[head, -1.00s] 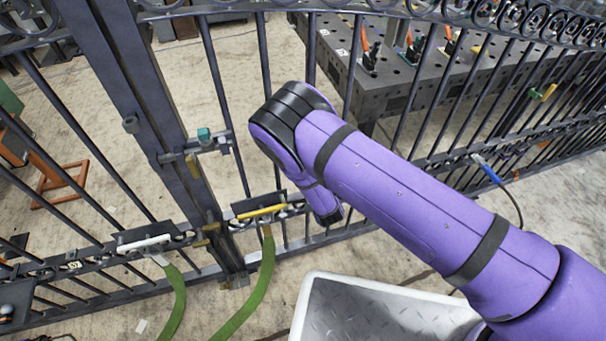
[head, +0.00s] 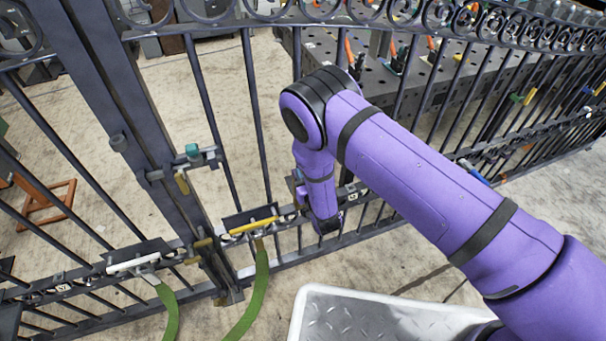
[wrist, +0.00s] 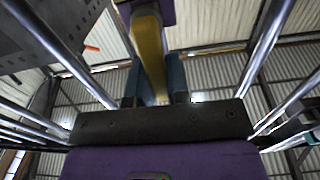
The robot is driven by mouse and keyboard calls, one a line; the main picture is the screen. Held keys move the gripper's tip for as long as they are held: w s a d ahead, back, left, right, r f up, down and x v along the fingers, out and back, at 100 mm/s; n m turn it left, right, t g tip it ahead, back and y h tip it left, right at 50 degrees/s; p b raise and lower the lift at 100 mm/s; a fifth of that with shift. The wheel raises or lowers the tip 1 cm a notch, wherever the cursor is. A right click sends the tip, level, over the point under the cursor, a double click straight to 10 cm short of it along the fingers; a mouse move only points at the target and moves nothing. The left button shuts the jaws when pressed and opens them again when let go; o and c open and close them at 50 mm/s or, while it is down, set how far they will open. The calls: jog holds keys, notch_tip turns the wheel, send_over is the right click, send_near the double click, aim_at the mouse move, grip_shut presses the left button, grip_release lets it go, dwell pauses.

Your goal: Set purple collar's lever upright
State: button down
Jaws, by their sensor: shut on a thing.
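In the wrist view, a yellow lever (wrist: 150,55) runs down from a purple piece (wrist: 160,10) at the top edge, which looks like the purple collar. My gripper (wrist: 154,82) has its two blue-grey fingers on either side of the lever's lower part and is shut on it. The lever looks close to upright in that picture, with a slight lean. In the head view my purple arm reaches to the gate's lower rail; my wrist hides the gripper and the lever there. A small purplish part (head: 301,190) shows beside my wrist, too small to identify.
The dark barred gate (head: 120,140) fills the middle. A teal-topped latch (head: 193,152), a yellow handle (head: 254,226) and a white handle (head: 135,262) with green straps sit left of my arm. A blue handle (head: 474,174) is on the right. A metal-plated platform (head: 350,318) stands below.

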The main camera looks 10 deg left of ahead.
jog(key=shift+s+f, duration=0.1)
jog(key=c, duration=1.1)
grip_release()
jog(key=v, duration=1)
jog(key=shift+s+d, duration=0.2)
jog(key=shift+s, duration=0.1)
